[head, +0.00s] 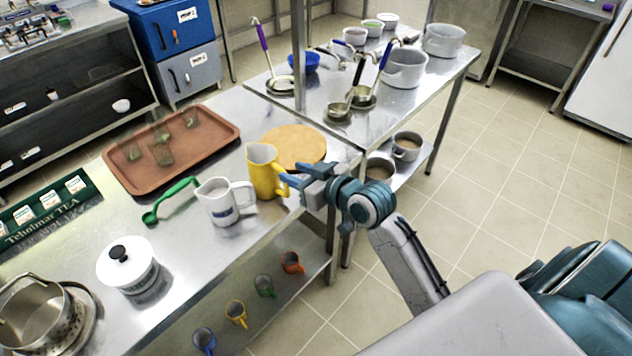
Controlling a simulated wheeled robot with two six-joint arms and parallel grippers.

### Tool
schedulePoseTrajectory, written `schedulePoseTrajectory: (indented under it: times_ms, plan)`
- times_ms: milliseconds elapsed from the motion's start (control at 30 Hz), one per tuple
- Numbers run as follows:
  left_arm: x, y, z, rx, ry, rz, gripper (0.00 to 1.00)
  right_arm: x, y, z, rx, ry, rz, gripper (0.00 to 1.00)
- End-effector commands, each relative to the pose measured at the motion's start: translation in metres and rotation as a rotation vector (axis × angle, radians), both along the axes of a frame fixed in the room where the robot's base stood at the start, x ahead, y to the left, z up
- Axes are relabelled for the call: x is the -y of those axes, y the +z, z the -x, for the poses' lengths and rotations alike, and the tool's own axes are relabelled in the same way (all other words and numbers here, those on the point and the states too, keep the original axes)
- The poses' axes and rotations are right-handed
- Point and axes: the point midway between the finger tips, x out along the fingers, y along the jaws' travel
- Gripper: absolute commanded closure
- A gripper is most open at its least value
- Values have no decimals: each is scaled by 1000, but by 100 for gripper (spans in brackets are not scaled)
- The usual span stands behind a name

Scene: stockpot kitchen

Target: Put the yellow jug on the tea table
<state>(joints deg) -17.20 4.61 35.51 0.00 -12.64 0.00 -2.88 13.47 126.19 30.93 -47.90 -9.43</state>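The yellow jug (262,172) is upright at the right end of the near steel table (75,240), close to its front edge. I cannot tell whether its base touches the top. This table also bears a green tea box (45,215); no other table is marked for tea. My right gripper (291,181) reaches in from the right at the jug's handle side, with its fingertips at the handle. The fingers partly hide the handle, and I cannot tell whether they are closed on it. My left gripper is not in view.
A white jug (222,204) and a green ladle (165,203) are left of the yellow jug. A round wooden board (293,146) lies behind it. A brown tray (120,178) holds several glasses. A white lidded pot (127,266) stands at the front. Several mugs sit on the shelf below.

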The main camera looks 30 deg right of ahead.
Motion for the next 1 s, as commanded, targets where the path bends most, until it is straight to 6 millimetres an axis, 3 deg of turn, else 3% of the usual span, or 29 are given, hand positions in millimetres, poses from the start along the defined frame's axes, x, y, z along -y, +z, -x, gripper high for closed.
schedulePoseTrajectory:
  times_ms: [200,433,867,967,1000]
  plan:
    - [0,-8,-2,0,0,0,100,14,9,39,0,4,8,65]
    - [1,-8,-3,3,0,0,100,22,16,59,-1,1,3,65]
    - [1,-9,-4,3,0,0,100,25,16,64,-3,-1,-1,65]
    - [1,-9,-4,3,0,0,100,34,-4,55,-32,-29,0,65]
    - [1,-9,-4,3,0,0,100,41,-21,49,-55,-52,2,65]
